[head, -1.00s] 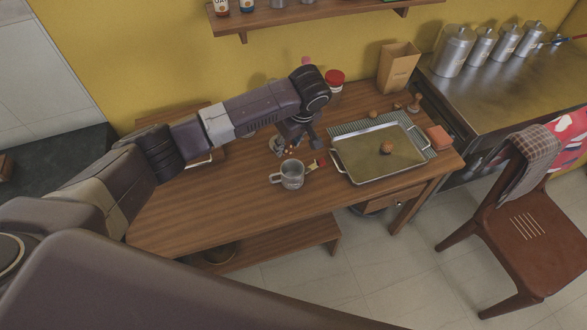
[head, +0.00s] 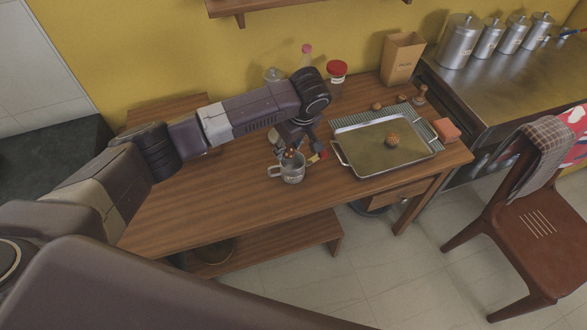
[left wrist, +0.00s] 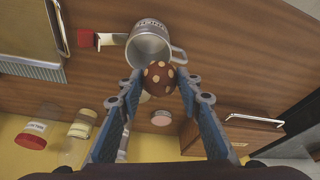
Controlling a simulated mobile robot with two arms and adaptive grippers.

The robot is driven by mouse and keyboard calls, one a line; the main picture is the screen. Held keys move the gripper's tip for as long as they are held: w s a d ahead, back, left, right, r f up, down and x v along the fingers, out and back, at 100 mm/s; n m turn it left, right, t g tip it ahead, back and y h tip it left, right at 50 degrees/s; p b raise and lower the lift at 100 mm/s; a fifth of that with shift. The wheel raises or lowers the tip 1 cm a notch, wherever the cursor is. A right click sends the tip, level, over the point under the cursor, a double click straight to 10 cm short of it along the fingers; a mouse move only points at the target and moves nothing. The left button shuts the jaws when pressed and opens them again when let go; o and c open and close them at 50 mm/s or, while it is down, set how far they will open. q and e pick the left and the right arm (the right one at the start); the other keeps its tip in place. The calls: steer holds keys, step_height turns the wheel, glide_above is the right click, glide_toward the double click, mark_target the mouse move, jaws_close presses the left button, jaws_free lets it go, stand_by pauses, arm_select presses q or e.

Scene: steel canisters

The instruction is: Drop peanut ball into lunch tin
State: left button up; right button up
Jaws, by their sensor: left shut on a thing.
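The peanut ball (left wrist: 159,77), brown with pale spots, is held between the fingertips of my left gripper (left wrist: 160,86). In the head view the ball (head: 290,153) shows at the far rim of the lunch tin (head: 292,173), a grey metal mug with a side handle. In the left wrist view the open mouth of the tin (left wrist: 149,48) is just beyond the ball, which overlaps its near edge. I cannot tell whether the ball is fully over the opening. The tin stands upright on the wooden table. My right gripper is not in view.
A metal tray (head: 365,160) with another round ball (head: 392,141) on it is right of the tin. A red-lidded jar (head: 336,72), a pink-topped bottle (head: 306,56) and a paper bag (head: 401,58) stand behind. The table's front left is clear.

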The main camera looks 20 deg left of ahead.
arm_select(q)
steer(key=o, duration=1.4)
steer(key=shift+o, duration=0.2)
steer(key=v, duration=1.2)
steer(key=shift+s+d, duration=0.1)
